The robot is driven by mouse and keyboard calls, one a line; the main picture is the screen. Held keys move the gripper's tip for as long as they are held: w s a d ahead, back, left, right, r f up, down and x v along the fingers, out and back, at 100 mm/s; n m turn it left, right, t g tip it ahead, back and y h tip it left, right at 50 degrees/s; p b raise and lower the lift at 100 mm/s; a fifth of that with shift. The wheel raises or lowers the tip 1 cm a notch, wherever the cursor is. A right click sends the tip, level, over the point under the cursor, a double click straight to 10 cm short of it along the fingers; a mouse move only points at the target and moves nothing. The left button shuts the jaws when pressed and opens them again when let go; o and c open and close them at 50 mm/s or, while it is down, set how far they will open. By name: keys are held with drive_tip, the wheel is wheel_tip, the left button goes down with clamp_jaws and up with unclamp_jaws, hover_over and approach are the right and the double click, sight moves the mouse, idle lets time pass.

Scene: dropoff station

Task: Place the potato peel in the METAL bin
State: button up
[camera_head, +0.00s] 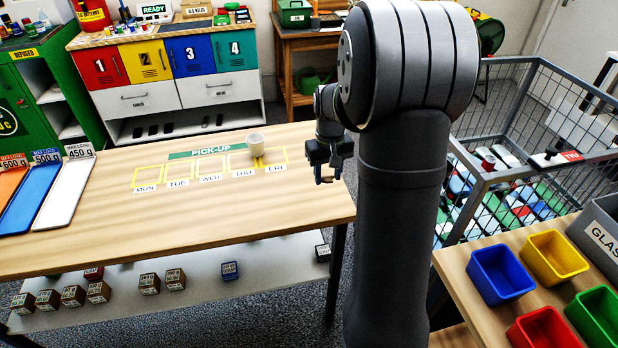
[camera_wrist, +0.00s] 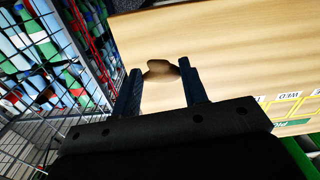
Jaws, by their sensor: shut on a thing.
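The potato peel looks like a small brown curved piece (camera_wrist: 160,68) in the wrist view, between the fingertips of my gripper (camera_wrist: 160,78). My gripper (camera_head: 327,172) is shut on it, over the right end of the wooden table in the head view. There I cannot make out the peel. A grey bin (camera_head: 597,232) at the right edge is marked "GLAS", its label cut off by the picture edge. No bin with a METAL label is readable in either view.
Blue (camera_head: 500,274), yellow (camera_head: 553,257), red (camera_head: 543,328) and green (camera_head: 598,316) small bins stand on the right-hand table. A pale cup (camera_head: 256,144) stands near the THU and FRI squares on the wooden table (camera_head: 240,215). A wire cage (camera_head: 500,180) lies between the tables.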

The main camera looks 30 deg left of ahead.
drive_tip(key=shift+w+d+r, duration=0.2)
drive_tip(key=shift+d+r, duration=0.3)
drive_tip(key=shift+d, duration=0.35)
